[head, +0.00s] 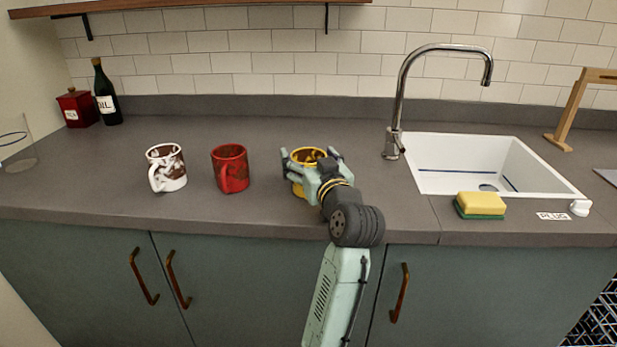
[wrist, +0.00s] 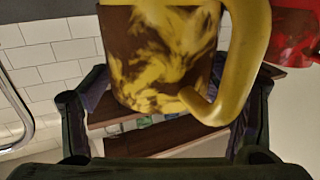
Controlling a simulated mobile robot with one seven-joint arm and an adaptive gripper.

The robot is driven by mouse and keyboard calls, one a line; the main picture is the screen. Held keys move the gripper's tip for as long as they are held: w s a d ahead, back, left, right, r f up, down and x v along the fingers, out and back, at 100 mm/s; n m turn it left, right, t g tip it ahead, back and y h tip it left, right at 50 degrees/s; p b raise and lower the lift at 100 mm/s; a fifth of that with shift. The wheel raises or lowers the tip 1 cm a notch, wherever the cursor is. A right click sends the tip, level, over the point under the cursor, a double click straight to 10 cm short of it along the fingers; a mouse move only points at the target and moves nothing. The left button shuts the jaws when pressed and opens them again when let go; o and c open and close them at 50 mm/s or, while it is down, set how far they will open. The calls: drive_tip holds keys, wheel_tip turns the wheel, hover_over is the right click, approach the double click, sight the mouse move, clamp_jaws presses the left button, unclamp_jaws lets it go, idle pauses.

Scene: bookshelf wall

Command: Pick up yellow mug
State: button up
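The yellow mug (head: 308,154), with brown patches, stands on the counter at the middle in the head view, mostly hidden behind my gripper (head: 312,164). Its rim shows between the fingers. In the wrist view, which looks upside down, the yellow mug (wrist: 165,60) fills the upper middle, with its handle toward the right finger. My gripper (wrist: 180,85) is open, with one finger on each side of the mug. I cannot tell whether either finger touches it.
A red mug (head: 231,168) stands left of my gripper, and a brown-and-white mug (head: 167,167) farther left. A faucet (head: 398,110), a white sink (head: 490,165) and a sponge (head: 481,204) are to the right. A bottle (head: 106,95) and red tin (head: 77,108) stand at the back left.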

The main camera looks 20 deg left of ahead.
drive_tip(key=c, duration=1.8)
